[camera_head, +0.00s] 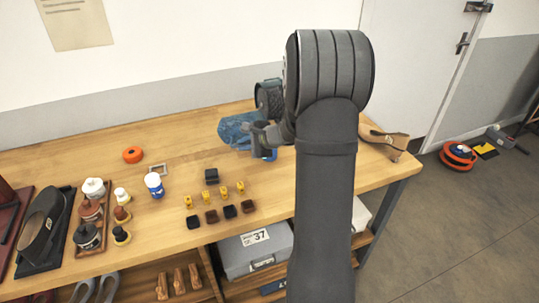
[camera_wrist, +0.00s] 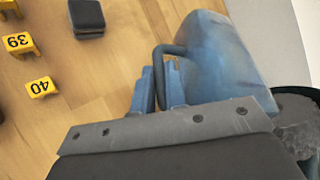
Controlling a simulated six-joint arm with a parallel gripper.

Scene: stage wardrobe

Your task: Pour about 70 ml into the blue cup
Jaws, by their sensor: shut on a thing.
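My gripper (camera_head: 261,137) is shut on a translucent blue jug (camera_head: 237,127), which is strongly tilted, its body reaching left in the head view. In the wrist view the jug (camera_wrist: 215,50) shows its side and dark handle, above the gripper's flat grey edge (camera_wrist: 175,125). A smaller blue patch (camera_head: 268,154) shows just below the gripper in the head view; it may be the blue cup, mostly hidden. No liquid stream or fill level is visible.
Yellow number markers (camera_head: 240,187) and dark blocks (camera_head: 211,176) stand left of the arm. The wooden tabletop (camera_head: 190,135) is clear left of the jug.

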